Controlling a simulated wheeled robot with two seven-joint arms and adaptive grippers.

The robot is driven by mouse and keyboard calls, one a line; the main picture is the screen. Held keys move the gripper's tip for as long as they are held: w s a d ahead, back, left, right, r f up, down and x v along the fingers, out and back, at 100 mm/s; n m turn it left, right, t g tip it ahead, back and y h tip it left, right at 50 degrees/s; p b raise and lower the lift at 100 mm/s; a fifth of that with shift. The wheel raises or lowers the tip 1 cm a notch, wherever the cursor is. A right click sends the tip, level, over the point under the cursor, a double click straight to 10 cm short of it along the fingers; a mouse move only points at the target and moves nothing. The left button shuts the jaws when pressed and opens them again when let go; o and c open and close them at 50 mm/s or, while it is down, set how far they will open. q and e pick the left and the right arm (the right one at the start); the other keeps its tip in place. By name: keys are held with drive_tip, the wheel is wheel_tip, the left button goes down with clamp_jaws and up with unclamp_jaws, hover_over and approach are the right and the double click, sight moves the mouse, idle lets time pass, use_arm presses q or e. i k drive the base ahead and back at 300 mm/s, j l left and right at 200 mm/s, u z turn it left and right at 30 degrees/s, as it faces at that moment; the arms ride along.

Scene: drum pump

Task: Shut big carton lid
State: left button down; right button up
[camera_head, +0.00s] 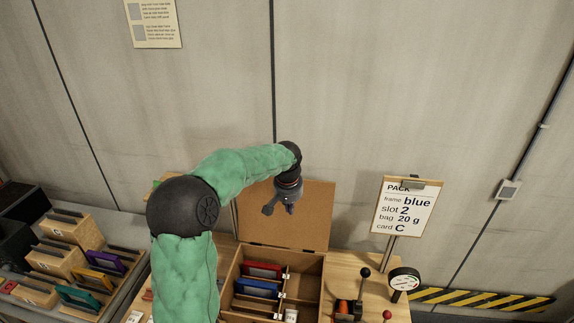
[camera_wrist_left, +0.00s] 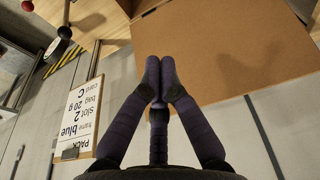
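The big carton (camera_head: 313,288) stands open on the wooden table, with its brown lid (camera_head: 312,205) raised upright at the back. The lid fills much of the upper right of the left wrist view (camera_wrist_left: 235,50). My left gripper (camera_head: 280,207) is in front of the lid's upper left part in the head view. In the left wrist view, its dark fingers (camera_wrist_left: 158,75) are shut with the tips together and nothing visible between them. Whether they touch the lid cannot be told. My right gripper is in neither view.
Inside the carton are a red frame (camera_head: 262,270) and a blue frame (camera_head: 257,287). A sign (camera_head: 407,207) on a post stands to the right. A gauge (camera_head: 404,279) and a black-knobbed lever (camera_head: 364,272) stand beside the carton. Wooden racks (camera_head: 59,258) are at left.

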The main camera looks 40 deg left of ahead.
sight(307, 228)
drive_tip(key=i+j, duration=0.7)
drive_tip(key=j, duration=0.2)
